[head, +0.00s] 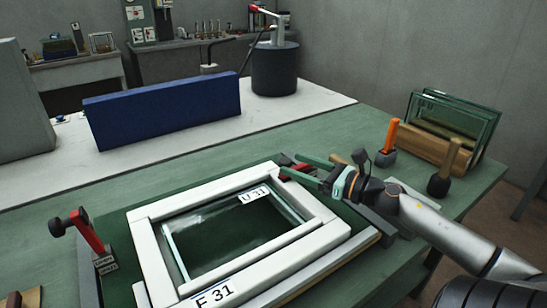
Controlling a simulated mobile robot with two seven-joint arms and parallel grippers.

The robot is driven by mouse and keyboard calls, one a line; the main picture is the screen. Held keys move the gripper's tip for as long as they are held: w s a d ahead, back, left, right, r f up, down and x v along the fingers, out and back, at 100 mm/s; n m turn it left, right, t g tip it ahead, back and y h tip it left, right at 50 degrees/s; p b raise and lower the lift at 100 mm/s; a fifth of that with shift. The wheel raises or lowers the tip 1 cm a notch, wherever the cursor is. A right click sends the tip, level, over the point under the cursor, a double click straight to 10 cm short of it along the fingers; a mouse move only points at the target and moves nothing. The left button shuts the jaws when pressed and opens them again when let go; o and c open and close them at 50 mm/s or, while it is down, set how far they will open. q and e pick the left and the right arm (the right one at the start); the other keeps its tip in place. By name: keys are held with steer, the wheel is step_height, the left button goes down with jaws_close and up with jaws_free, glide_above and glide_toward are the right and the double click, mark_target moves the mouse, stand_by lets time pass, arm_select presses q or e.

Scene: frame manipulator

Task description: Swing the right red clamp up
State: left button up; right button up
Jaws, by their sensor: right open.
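The right red clamp (301,168) lies low at the far right corner of the white frame (322,208), partly hidden by my right gripper (290,164). My left gripper is not in view.
A glass pane (225,235) lies in the frame. An orange-handled tool (392,136), a dark mallet (439,184) and a wooden rack (437,143) of glass panes stand at the right. A blue block (165,110) stands behind. The green table is clear between frame and block.

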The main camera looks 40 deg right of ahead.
mark_target(280, 159)
steer(key=shift+x, duration=3.5)
jaws_close()
steer(key=shift+f, duration=0.1)
